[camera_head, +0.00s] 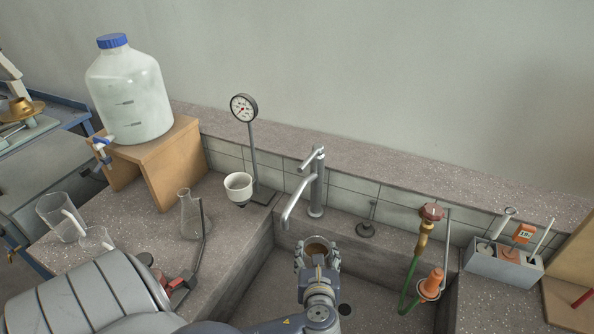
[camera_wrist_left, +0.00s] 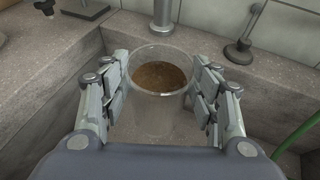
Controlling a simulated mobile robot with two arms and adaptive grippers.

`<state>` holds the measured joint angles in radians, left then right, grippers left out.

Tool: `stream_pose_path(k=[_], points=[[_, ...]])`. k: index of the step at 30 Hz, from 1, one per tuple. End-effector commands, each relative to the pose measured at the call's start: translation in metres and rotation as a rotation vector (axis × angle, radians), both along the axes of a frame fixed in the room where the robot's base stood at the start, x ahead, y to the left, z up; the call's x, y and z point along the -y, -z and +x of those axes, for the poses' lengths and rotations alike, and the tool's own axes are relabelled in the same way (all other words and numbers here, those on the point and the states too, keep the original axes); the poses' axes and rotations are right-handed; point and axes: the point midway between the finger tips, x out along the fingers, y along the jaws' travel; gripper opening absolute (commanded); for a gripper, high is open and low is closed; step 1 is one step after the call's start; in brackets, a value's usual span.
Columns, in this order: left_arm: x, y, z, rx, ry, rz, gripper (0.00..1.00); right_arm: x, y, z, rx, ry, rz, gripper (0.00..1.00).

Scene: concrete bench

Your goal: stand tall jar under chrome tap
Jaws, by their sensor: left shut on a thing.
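The chrome tap (camera_head: 316,188) stands at the back edge of the sink, its spout bending forward and left. The tall jar (camera_head: 317,246) is clear, with something brown visible inside. My left gripper (camera_head: 317,256) is shut around the jar's sides. In the left wrist view, the jar (camera_wrist_left: 160,100) is between both fingers of the gripper (camera_wrist_left: 163,103). In the head view the jar appears to the right of the spout's end. The lower part of the jar is hidden in the head view, and I cannot tell whether its base touches anything. My right gripper is not in view.
The sink (camera_head: 385,275) is open around the jar. A gauge (camera_head: 243,108), a white cup (camera_head: 238,188) and a flask (camera_head: 190,214) stand at the left. A grey holder (camera_head: 500,265) stands at the right.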

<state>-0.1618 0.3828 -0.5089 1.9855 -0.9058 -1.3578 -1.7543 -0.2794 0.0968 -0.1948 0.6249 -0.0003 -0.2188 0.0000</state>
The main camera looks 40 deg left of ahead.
Motion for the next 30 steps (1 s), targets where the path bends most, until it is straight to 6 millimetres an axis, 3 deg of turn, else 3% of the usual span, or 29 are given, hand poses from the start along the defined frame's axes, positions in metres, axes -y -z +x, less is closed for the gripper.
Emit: stream_pose_path(k=[4, 10, 18, 24, 30], points=[[-0.03, 0.022, -0.016, 0.0, -0.282, 0.001, 0.15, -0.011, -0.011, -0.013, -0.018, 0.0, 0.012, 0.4], [-0.046, 0.036, -0.038, 0.005, -0.51, 0.001, 0.15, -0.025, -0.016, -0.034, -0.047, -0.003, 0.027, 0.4], [-0.048, 0.081, -0.044, 0.002, -0.551, 0.005, 0.15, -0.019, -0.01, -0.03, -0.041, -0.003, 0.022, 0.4], [-0.048, 0.101, -0.044, 0.003, -0.549, 0.004, 0.15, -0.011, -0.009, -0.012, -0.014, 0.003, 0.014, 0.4], [-0.048, 0.13, -0.044, 0.001, -0.549, 0.004, 0.15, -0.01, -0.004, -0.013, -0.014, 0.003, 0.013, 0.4]])
